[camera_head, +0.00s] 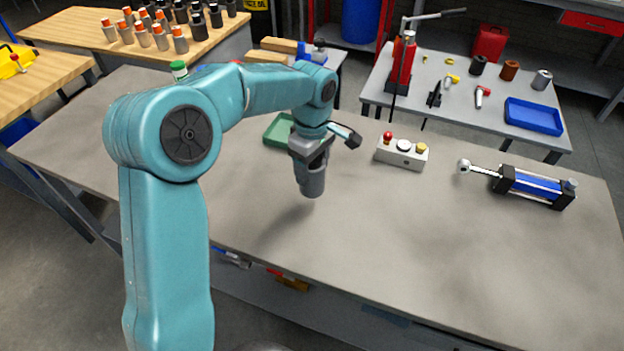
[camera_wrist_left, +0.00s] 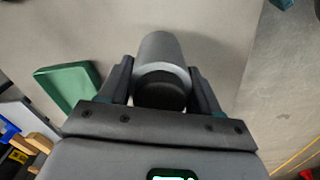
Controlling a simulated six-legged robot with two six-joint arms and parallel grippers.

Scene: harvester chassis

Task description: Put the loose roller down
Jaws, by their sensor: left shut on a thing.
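My left gripper (camera_head: 311,160) points down over the middle of the grey workbench (camera_head: 420,230). It is shut on the loose roller (camera_head: 313,184), a grey cylinder. In the left wrist view the roller (camera_wrist_left: 165,52) sits between the two dark fingers of the gripper (camera_wrist_left: 163,85), with its dark round end facing the camera. A shadow lies on the bench below and left of the roller, which appears to be held above the surface. My right gripper is not in view.
A green tray (camera_head: 279,130) lies just behind the gripper, partly hidden by my arm. A button box (camera_head: 402,152) and a blue cylinder unit (camera_head: 535,187) stand to the right. The bench front and middle are clear. A side table (camera_head: 400,97) stands behind.

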